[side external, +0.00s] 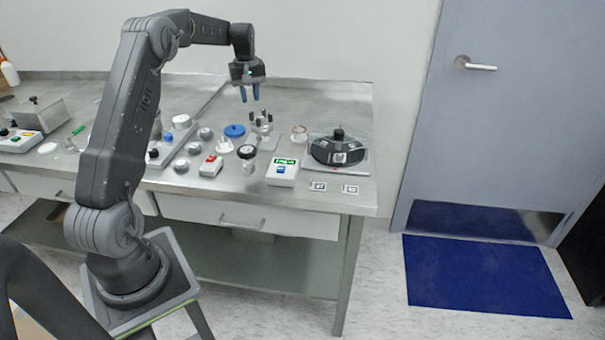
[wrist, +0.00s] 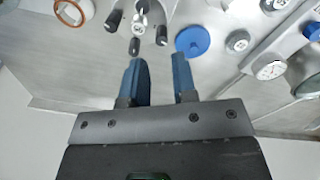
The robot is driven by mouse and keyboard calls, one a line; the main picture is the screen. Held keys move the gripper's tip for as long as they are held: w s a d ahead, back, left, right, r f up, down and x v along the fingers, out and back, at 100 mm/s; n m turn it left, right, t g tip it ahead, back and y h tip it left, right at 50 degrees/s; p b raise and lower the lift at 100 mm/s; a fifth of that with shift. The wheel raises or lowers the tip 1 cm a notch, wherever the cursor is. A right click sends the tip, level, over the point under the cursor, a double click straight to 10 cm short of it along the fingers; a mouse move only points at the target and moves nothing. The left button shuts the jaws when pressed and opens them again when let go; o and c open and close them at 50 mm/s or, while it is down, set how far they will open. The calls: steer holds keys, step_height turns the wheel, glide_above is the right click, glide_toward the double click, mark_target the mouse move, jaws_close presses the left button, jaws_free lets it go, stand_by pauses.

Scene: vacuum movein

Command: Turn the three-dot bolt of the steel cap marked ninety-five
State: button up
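My gripper (side external: 250,96) is open and empty, held above the bench with its blue fingers pointing down. In the wrist view its two fingers (wrist: 159,70) stand apart with nothing between them. Several small round steel caps (side external: 194,148) sit on the bench to the left of and below the gripper. In the wrist view a steel cap (wrist: 238,42) lies to the right of the fingers.
A fixture with black-tipped prongs (side external: 262,124) stands just below the gripper; the prongs (wrist: 135,45) show near the left finger. A blue disc (side external: 234,131) lies beside it. A white box with a green display (side external: 283,171) and a black round device (side external: 338,150) stand to the right.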

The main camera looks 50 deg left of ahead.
mark_target(263, 109)
step_height(263, 109, up, 7)
steer(key=d+m+t+y, duration=0.2)
steer(key=d+m+t, duration=0.15)
steer(key=m, duration=0.45)
steer(key=shift+m, duration=0.3)
steer(key=x, duration=0.9)
steer(key=a+x, duration=0.1)
steer(key=x, duration=0.3)
steer(key=shift+a+f, duration=0.15)
steer(key=shift+f, duration=0.2)
jaws_close()
